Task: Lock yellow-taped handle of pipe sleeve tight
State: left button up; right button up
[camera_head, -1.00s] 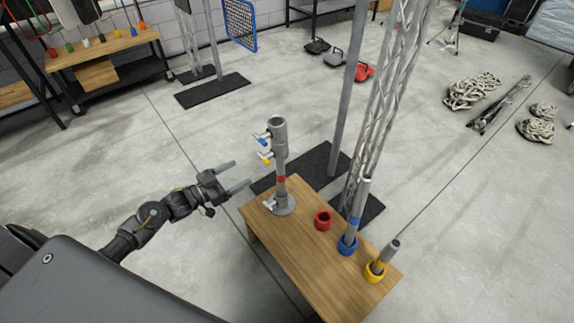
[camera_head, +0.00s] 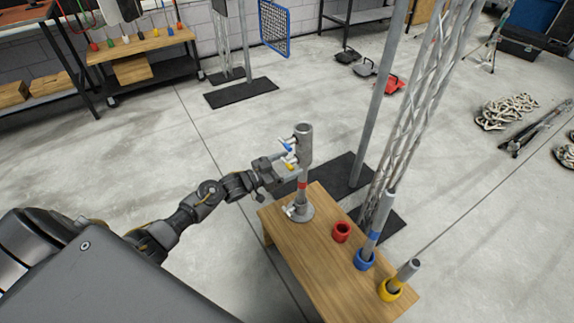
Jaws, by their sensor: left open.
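The pipe sleeve (camera_head: 304,145) stands upright on a round base at the far left end of the wooden table. A blue-taped handle (camera_head: 287,146) sticks out of its left side near the top. The yellow-taped handle (camera_head: 291,166) sits just below it, also on the left side. A red band marks the pipe lower down. My left gripper (camera_head: 289,165) is open, with its fingers at the left of the sleeve, around or close beside the yellow-taped handle; contact is unclear. My right gripper is out of view.
On the wooden table (camera_head: 330,265) stand a red ring (camera_head: 341,231), a pipe in a blue ring (camera_head: 364,260) and a pipe in a yellow ring (camera_head: 390,290). A metal truss (camera_head: 420,110) rises behind the table. Floor left of the table is clear.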

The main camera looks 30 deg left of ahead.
pick_arm(q)
jog(key=c, duration=1)
